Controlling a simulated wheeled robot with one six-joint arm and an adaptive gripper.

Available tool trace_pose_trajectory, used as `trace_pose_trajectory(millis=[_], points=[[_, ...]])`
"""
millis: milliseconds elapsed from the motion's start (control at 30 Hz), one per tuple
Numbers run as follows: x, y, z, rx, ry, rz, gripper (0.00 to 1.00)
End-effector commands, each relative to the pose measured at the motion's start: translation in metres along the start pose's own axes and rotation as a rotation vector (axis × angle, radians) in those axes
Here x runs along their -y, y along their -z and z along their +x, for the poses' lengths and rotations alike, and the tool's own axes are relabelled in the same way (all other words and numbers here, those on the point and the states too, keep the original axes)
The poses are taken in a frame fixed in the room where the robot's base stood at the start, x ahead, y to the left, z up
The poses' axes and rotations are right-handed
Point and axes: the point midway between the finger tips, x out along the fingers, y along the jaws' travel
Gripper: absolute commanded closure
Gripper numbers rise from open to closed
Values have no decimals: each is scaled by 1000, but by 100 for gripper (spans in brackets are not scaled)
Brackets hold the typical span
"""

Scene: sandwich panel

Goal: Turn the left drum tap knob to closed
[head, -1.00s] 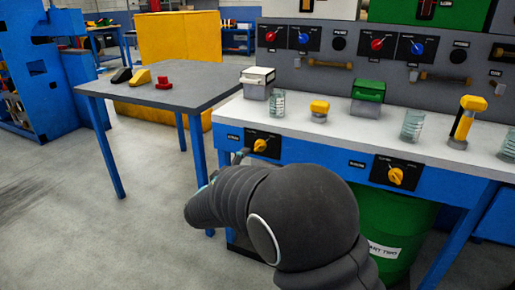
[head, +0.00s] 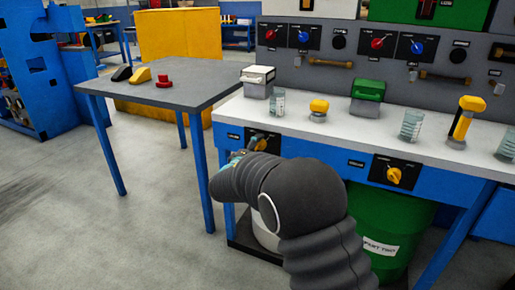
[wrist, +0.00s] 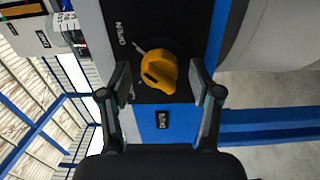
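The left tap knob (head: 258,141) is yellow, on a black plate (head: 276,146) on the bench's blue front. In the wrist view the knob (wrist: 158,72) shows large, with a pale mark at its upper left near the word OPEN. The lettering lower on the plate is partly hidden by a finger. My gripper (wrist: 160,68) is open, with one finger on each side of the knob and gaps visible at both sides. In the head view my gripper (head: 240,157) is at the left knob, mostly hidden by my arm.
A second yellow knob (head: 394,175) is on the front to the right. A green drum (head: 390,235) stands below it, and a pale drum (head: 265,232) is partly hidden by my arm. A grey table (head: 190,86) stands at the left. Jars and boxes stand on the bench top.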

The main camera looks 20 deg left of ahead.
Motion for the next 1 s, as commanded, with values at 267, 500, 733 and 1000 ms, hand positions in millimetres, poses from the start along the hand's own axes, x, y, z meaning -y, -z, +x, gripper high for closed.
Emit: trace_pose_trajectory(millis=[267,500,733,1000], points=[[0,0,0,0,0,0,95],[1,0,0,0,0,-24,95],[2,0,0,-1,0,-131,95],[2,0,0,0,0,-363,95]])
